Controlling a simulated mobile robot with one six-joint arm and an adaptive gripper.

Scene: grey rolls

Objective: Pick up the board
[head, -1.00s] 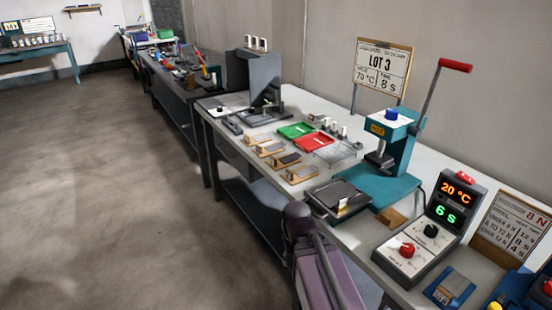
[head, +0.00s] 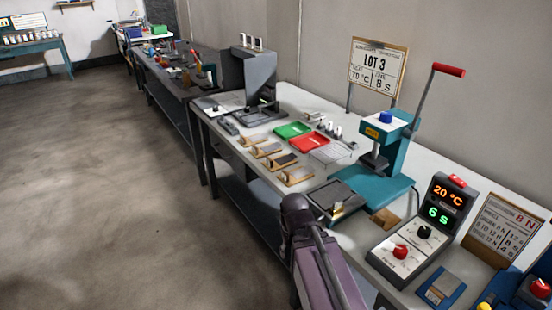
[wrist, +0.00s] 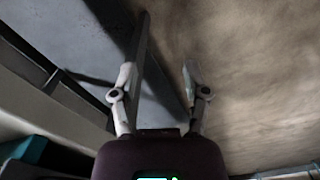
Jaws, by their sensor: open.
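Several small wooden boards with grey or dark tops lie in a row along the bench's front edge in the head view. The nearest board (head: 296,176) is beyond my arm, and another board (head: 280,160) lies just behind it. I cannot tell which one is meant. In the head view the gripper is hidden; only my purple arm shows.
A teal lever press (head: 388,150) and a control box (head: 420,235) stand to the right. A dark flat plate (head: 337,196) lies near my arm. The left floor is clear.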

